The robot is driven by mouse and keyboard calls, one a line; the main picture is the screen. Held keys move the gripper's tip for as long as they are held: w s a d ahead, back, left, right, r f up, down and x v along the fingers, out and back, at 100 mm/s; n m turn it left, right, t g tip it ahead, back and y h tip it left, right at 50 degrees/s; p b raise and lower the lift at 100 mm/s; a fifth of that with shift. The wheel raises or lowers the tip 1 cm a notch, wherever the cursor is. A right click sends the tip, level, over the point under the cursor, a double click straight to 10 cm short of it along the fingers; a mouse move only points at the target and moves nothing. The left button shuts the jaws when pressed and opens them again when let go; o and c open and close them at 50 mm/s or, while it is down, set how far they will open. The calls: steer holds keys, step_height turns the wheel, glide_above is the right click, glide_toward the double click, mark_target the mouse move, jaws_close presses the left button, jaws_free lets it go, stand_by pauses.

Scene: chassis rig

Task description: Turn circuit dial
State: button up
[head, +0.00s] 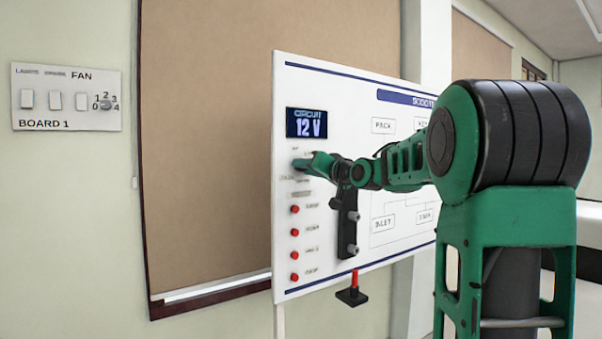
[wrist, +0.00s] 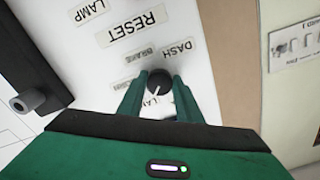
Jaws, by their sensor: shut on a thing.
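The circuit dial is a round black knob (wrist: 159,84) with a white pointer line, on the white panel (wrist: 200,60) in the wrist view. Labels around it include DASH and others partly covered or too blurred to read. My gripper (wrist: 158,98) has its two green fingers on either side of the knob, shut on it. In the head view my gripper (head: 302,165) reaches the panel just below a dark display (head: 306,123) that reads CIRCUIT 12 V. The knob itself is hidden by the fingers there.
Several red buttons (head: 295,232) run down the panel's left side. A black bracket (head: 347,222) with grey knobs stands out beside my gripper. A red-topped black part (head: 353,290) juts from the lower edge. A switch board (head: 66,97) is on the left wall.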

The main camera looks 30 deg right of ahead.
stand_by(0.4)
steer(key=o, duration=1)
steer(key=shift+o, duration=0.2)
steer(key=s, duration=1)
steer(key=shift+s+d, duration=0.15)
steer(key=shift+s, duration=0.15)
steer(key=shift+f, duration=0.1)
